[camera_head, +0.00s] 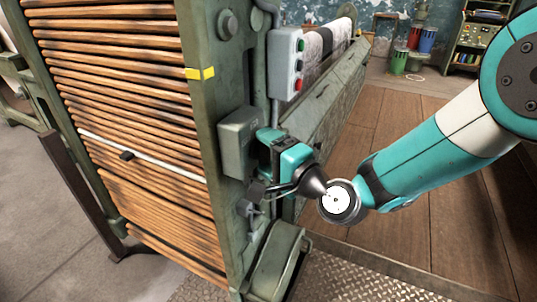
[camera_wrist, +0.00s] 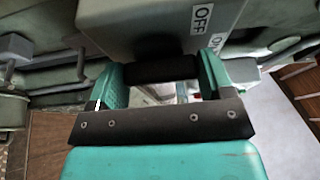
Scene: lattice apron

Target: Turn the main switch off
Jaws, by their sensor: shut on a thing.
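The main switch is a grey-green box (camera_head: 236,140) on the side post of the machine. In the wrist view the box (camera_wrist: 150,28) fills the top, with a white OFF label (camera_wrist: 202,19) and a second label (camera_wrist: 217,42), seemingly ON, partly behind a finger. A black handle bar (camera_wrist: 160,68) lies across between my teal fingers. My gripper (camera_head: 263,141) is at the right face of the box, shut on this handle; it also shows in the wrist view (camera_wrist: 160,76). In the head view my gripper hides the handle.
A grey button box (camera_head: 285,64) with green and red buttons is above my gripper. A grey lever-like fitting (camera_head: 250,203) and a green housing (camera_head: 276,262) are below. Wooden slats (camera_head: 120,80) lie left; open plank floor (camera_head: 400,120) lies right.

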